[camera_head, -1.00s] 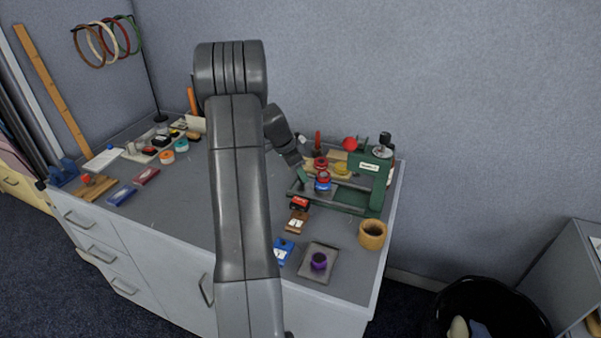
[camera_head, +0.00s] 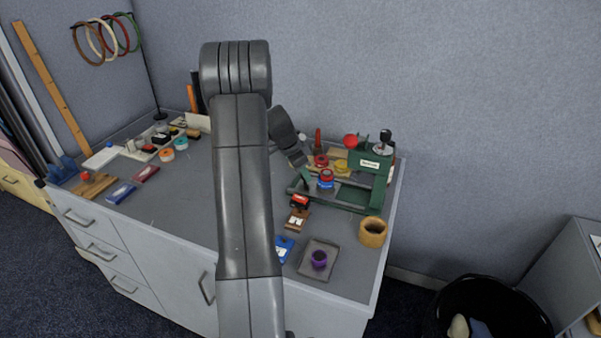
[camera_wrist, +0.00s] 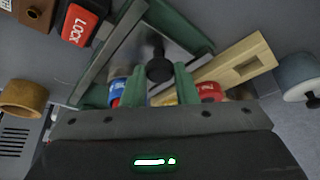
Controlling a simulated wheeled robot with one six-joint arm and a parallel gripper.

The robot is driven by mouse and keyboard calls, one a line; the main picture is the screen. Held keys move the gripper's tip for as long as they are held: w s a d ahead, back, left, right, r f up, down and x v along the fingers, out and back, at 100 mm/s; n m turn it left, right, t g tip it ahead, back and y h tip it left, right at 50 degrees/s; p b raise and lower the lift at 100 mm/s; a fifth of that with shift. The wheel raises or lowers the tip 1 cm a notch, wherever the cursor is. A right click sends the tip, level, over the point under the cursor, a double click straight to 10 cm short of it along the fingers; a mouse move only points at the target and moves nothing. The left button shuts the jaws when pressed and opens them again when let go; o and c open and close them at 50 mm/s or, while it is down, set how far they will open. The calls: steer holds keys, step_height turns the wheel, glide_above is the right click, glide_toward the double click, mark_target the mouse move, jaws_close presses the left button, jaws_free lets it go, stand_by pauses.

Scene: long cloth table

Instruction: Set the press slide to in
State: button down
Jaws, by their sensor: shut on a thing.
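The green press (camera_head: 372,178) stands at the right end of the table, with a low frame of green and grey rails reaching left from its upright. In the wrist view a black round knob (camera_wrist: 158,66) stands over the frame (camera_wrist: 195,38). My gripper (camera_wrist: 160,76) has its two green fingers shut on this knob. In the head view my arm comes down at the frame's left side and my fingers are too small to make out. A blue-and-red round tin (camera_head: 326,179) is close by the frame. The slide's exact position is hard to tell.
A red-and-black LOCK block (camera_wrist: 80,25) and a wooden cup (camera_head: 372,232) stand near the press. A pale wooden bar (camera_wrist: 225,65) lies beside the knob. The middle left of the table is clear.

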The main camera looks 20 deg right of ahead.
mark_target(332, 176)
steer(key=s+d+b, duration=0.1)
steer(key=d, duration=0.1)
steer(key=s+d+b, duration=0.3)
steer(key=s+d, duration=0.1)
steer(key=d, duration=0.1)
steer(key=shift+f, duration=0.1)
steer(key=shift+s+d, duration=0.2)
steer(key=shift+s, duration=0.1)
steer(key=c, duration=1.1)
jaws_free()
steer(key=shift+s+d, duration=0.1)
steer(key=shift+d, duration=0.1)
steer(key=shift+c, duration=0.2)
steer(key=shift+a+r, duration=0.1)
steer(key=shift+r, duration=0.1)
steer(key=shift+a+r, duration=0.1)
steer(key=shift+r, duration=0.2)
steer(key=v, duration=1.3)
steer(key=shift+f, duration=0.1)
